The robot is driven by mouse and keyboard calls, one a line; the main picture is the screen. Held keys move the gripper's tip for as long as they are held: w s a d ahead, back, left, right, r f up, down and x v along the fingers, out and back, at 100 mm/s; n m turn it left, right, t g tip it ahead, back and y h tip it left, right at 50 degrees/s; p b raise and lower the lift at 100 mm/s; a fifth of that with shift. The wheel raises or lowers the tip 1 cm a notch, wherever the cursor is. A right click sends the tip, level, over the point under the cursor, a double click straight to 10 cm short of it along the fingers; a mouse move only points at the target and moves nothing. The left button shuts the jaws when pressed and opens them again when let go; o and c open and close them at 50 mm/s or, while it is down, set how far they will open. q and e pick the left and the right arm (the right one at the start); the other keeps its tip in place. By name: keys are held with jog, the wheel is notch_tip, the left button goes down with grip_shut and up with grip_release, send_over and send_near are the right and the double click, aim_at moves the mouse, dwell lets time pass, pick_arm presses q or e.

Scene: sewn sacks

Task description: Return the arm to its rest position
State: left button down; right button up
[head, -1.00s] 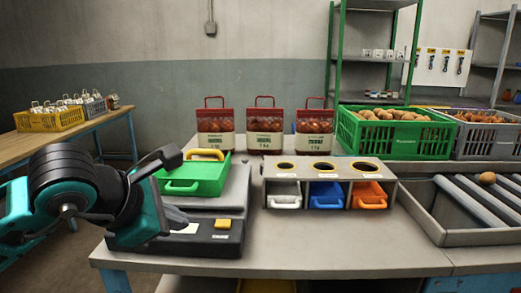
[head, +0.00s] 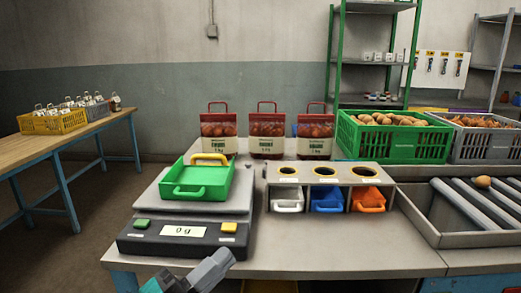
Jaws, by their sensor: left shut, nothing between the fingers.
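My left gripper (head: 211,268) shows at the bottom of the head view, low at the front edge of the table, just in front of the scale (head: 182,238). Its fingers are shut with nothing between them, and most of its arm is out of the picture. The scale's display reads 0 g. A green tray (head: 197,181) with a green front handle and a yellow rear handle sits on the scale, and it looks empty. My right gripper is not in view.
Three filled sacks (head: 267,134) stand at the back of the table (head: 330,250). A sorting box (head: 329,173) holds white, blue and orange scoops. A green crate (head: 395,138) of round produce and a roller tray (head: 465,208) are on the right. The table's front middle is clear.

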pick_arm(q)
jog(key=s+a+f+n+y, duration=0.1)
jog(key=a+f+n+y, duration=0.3)
jog(key=f+n+y, duration=0.35)
jog(key=s+a+f+n+y, duration=0.1)
jog(key=a+f+n+y, duration=0.4)
jog(key=f+n, duration=0.45)
jog(key=s+a+f+n+g+y+p, duration=0.1)
jog(key=s+f+n+g, duration=0.3)
jog(key=s+f, duration=0.5)
notch_tip(320, 180, down, 3)
jog(key=shift+s+a+f+n+y, duration=0.1)
jog(key=shift+s+a+n+y, duration=0.2)
jog(key=shift+a+n+y, duration=0.25)
jog(key=shift+w+d, duration=0.1)
jog(key=shift+d, duration=0.05)
